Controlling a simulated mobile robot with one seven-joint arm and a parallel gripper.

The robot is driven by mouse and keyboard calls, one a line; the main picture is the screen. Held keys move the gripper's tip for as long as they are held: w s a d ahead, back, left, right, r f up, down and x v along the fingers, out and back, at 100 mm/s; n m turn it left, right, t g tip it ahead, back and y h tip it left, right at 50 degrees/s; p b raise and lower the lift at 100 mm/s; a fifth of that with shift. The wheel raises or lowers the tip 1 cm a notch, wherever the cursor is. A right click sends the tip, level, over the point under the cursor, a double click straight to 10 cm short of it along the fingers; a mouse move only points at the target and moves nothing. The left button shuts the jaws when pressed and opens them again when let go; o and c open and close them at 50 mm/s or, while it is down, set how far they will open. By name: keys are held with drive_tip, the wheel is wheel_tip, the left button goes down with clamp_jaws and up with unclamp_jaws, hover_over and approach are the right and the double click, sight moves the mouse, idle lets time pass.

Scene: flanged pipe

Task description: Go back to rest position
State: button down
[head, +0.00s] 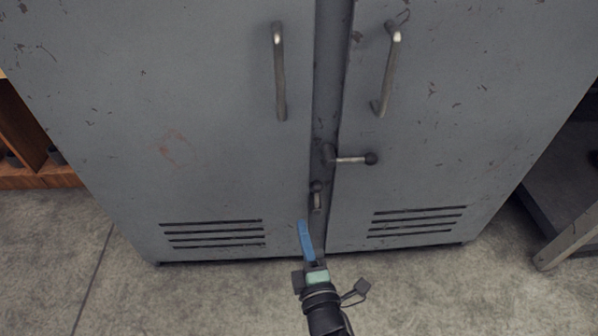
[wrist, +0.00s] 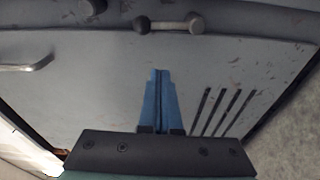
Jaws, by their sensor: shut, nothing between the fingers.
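My gripper (head: 304,224) points up at the lower middle of the head view, in front of a grey metal cabinet (head: 200,120). Its blue fingers are together and empty; they also show in the wrist view (wrist: 160,74). The fingertips are near a small latch handle (head: 317,197) low at the seam between the doors. That latch also seems to show at the top of the wrist view (wrist: 168,24). I cannot tell how far the fingertips are from the cabinet face. The black wrist part runs down to the bottom edge of the head view.
The cabinet has two long door handles, left (head: 279,75) and right (head: 387,75), and a knobbed lever (head: 352,159). A wooden shelf (head: 30,140) is at the left and a dark table (head: 565,190) at the right. Bare concrete floor (head: 180,300) lies in front.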

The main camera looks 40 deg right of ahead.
drive_tip(key=shift+s+a, duration=0.3)
drive_tip(key=shift+s, duration=0.3)
drive_tip(key=w+a+r+m+t+p, duration=0.2)
drive_tip(key=w+a+r+m+p, duration=0.1)
drive_tip(key=r, duration=1.2)
drive_tip(key=w+a+r+m+t+p, duration=0.2)
drive_tip(key=w+a+r+p, duration=0.15)
drive_tip(key=r, duration=1.15)
drive_tip(key=w+a+r+m+t+p, duration=0.2)
drive_tip(key=w+a+r+m+p, duration=0.1)
drive_tip(key=r, duration=1.1)
drive_tip(key=s+a+r+m+t+y+p, duration=0.1)
drive_tip(key=s+a+r+t+y+p, duration=0.25)
drive_tip(key=r, duration=0.75)
drive_tip(key=s+a+r+m+y+p, duration=0.2)
drive_tip(key=s+a+r, duration=0.4)
drive_tip(key=r, duration=0.5)
drive_tip(key=s+a+r+m+t+y+p, duration=0.1)
drive_tip(key=s+a+r+t+y+p, duration=0.15)
drive_tip(key=a+r, duration=0.6)
wheel_tip(320, 180, up, 39)
drive_tip(key=d+p, duration=0.2)
drive_tip(key=p, duration=3.5)
drive_tip(key=shift+s+d+r+g, duration=0.15)
drive_tip(key=shift+d+g, duration=0.2)
drive_tip(key=shift+g, duration=0.05)
